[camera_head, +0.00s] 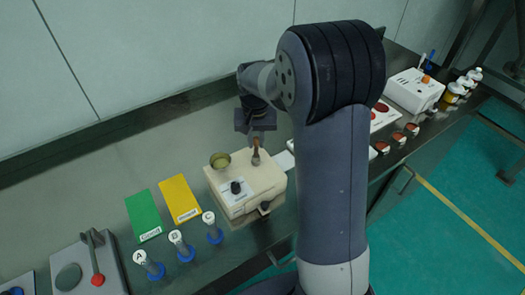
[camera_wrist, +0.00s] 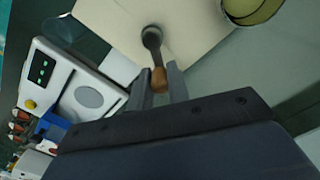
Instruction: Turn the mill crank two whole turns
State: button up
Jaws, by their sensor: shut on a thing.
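The mill (camera_head: 268,182) is a cream box on the bench, left of my arm in the head view. An olive-green cup (camera_head: 220,160) and the crank (camera_head: 256,157) sit on its top. In the wrist view the dark crank arm (camera_wrist: 153,42) runs from its pivot down to a brown handle (camera_wrist: 159,78). My gripper (camera_head: 257,138) reaches down over the crank. In the wrist view its two fingers (camera_wrist: 162,82) stand on either side of the brown handle and are shut on it. The cup (camera_wrist: 250,8) shows partly at the top right.
Green (camera_head: 145,215) and yellow (camera_head: 180,198) cards lie left of the mill. Several lettered, blue-based vials (camera_head: 180,245) stand in front. A grey device with a red-knobbed lever (camera_head: 97,278) is at lower left. A white device (camera_head: 414,90) and bottles stand at the right.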

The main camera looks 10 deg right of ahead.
jog(key=shift+s+d, duration=0.15)
jog(key=shift+s, duration=0.05)
jog(key=shift+s+d+r, duration=0.15)
jog(key=shift+s+d, duration=0.2)
jog(key=shift+d, duration=0.25)
jog(key=shift+s+d, duration=0.1)
jog(key=shift+d, duration=0.05)
jog(key=shift+s+d, duration=0.3)
jog(key=shift+s, duration=0.05)
jog(key=shift+r, duration=0.1)
jog(key=o, duration=0.8)
